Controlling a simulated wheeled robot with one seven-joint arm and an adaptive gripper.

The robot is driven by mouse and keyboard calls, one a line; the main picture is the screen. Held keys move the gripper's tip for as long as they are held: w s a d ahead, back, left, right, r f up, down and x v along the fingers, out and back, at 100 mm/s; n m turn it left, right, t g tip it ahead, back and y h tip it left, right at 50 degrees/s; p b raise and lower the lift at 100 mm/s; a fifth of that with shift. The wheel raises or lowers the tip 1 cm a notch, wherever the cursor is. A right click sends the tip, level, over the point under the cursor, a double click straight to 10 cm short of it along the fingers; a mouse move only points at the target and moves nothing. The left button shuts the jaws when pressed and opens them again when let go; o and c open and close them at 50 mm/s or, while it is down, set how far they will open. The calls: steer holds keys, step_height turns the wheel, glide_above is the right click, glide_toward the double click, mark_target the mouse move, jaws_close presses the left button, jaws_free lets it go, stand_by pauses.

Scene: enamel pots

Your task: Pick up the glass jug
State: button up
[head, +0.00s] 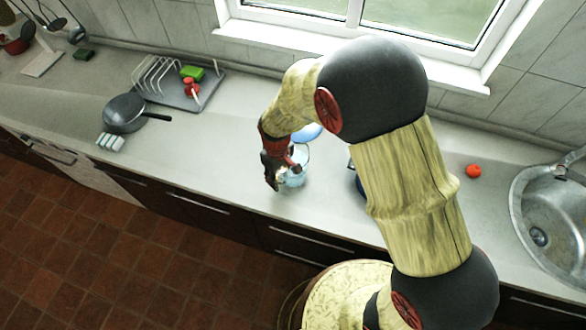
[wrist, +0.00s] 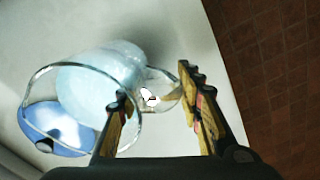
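The clear glass jug (head: 297,176) stands on the counter, partly hidden by my gripper (head: 274,172). In the wrist view the jug (wrist: 100,78) shows its wide round rim at left and its handle at right. My gripper (wrist: 152,82) is open there. One finger overlaps the jug's rim and the other is out past the handle, so the handle lies between the two fingers in this view. Whether either finger touches the glass, I cannot tell.
A blue enamel piece (head: 308,132) is just behind the jug. A red tomato-like object (head: 473,171) and the sink (head: 540,225) are at right. A dish rack (head: 165,75) and a frying pan (head: 124,112) are at left.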

steer(key=shift+s, duration=0.1)
jaws_close()
stand_by(0.5)
